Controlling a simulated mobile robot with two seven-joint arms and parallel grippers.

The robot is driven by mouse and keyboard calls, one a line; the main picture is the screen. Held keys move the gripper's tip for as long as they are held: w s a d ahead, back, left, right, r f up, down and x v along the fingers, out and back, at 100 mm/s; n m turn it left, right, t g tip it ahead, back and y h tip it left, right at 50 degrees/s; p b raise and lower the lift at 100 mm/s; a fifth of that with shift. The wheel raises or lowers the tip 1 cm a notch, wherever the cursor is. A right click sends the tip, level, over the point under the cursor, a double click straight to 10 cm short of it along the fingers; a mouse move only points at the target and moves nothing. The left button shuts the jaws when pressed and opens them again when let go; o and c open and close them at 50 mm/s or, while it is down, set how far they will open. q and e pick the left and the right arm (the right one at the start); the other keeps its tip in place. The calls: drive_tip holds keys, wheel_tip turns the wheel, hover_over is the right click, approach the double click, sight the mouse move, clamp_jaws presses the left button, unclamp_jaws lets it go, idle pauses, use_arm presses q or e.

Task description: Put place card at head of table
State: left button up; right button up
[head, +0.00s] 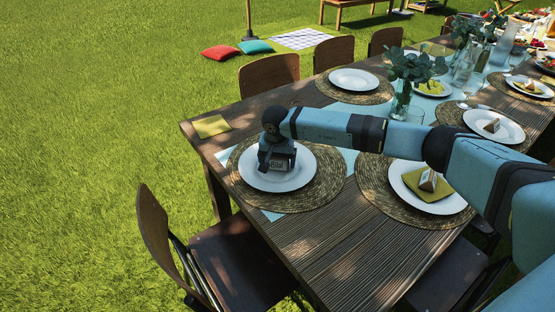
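A small place card (278,165) with dark lettering, partly readable as "Bilal", is at the white plate (265,183) near the left end of the table (345,262). My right gripper (276,156) points down over this plate, with its fingers right at the card. The gripper hides part of the card, and I cannot tell whether the fingers grip it or whether the card rests on the plate. The plate lies on a round woven mat (324,183). My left gripper is out of view.
An olive napkin (211,126) lies at the table's left corner. Other settings have plates with cards (428,180) (492,125). A glass vase with greenery (402,98) stands mid-table. A chair (158,230) stands at the left end. My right arm reaches low across the table.

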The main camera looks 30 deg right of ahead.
sight(277, 169)
drive_tip(key=shift+o, duration=0.7)
drive_tip(key=shift+r, duration=0.15)
drive_tip(key=shift+r, duration=0.25)
wheel_tip(277, 169, up, 12)
drive_tip(key=s+a+p, duration=0.1)
drive_tip(key=shift+s+f, duration=0.2)
drive_tip(key=shift+f, duration=0.05)
